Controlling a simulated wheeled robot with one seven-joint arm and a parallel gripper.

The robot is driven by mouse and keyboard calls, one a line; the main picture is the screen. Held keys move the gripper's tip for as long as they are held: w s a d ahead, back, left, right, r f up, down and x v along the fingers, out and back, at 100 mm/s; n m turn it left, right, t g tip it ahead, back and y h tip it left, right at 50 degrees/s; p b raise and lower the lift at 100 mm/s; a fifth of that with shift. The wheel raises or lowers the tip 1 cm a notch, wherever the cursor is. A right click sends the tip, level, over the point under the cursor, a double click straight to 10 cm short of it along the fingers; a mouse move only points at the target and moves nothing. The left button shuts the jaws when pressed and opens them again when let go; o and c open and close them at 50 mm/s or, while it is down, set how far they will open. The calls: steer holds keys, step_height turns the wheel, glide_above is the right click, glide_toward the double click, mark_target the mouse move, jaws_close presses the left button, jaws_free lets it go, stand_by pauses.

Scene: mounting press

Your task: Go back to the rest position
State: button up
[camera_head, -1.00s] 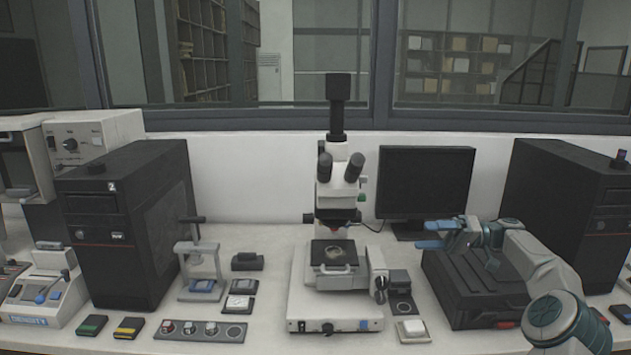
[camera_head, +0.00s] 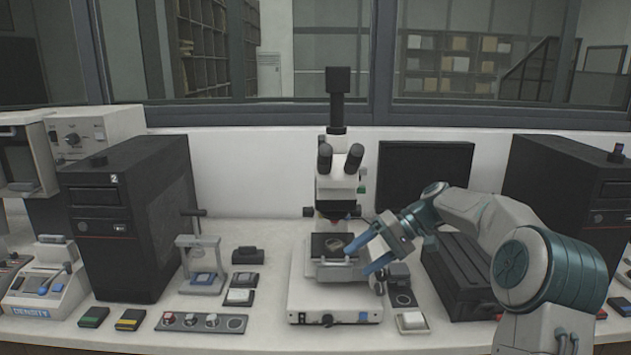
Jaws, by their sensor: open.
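My gripper (camera_head: 366,250) is at the right side of the microscope (camera_head: 336,185), with its two blue fingers spread apart. Nothing shows between them. One finger reaches over the right part of the microscope stage (camera_head: 331,271), and the other points down beside it. I cannot tell whether the fingers touch anything. A dark plate with a round pale sample (camera_head: 332,244) lies on the stage. My arm comes in from the lower right, partly in front of the black case.
A mounting press (camera_head: 200,262) stands left of the microscope, beside small dark blocks. A black tower (camera_head: 120,225) is farther left. A monitor (camera_head: 425,172) and a black case (camera_head: 455,290) are at right. A small white-topped block (camera_head: 410,321) lies below the gripper.

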steer(key=s+d+f+m+t+h+b, duration=0.1)
steer(key=s+f+h, duration=0.2)
steer(key=s, duration=0.7)
steer(key=s+d+f+m+t+h+b, duration=0.1)
steer(key=s+f+t+h, duration=0.1)
steer(key=s, duration=0.8)
steer(key=s+d+f+m+t+h+b, duration=0.1)
steer(key=s+f+h, duration=0.3)
steer(key=s, duration=0.6)
steer(key=shift+s+d+f+m+t+h, duration=0.35)
steer(key=shift+s+d+t+h, duration=0.1)
steer(key=shift+h, duration=0.45)
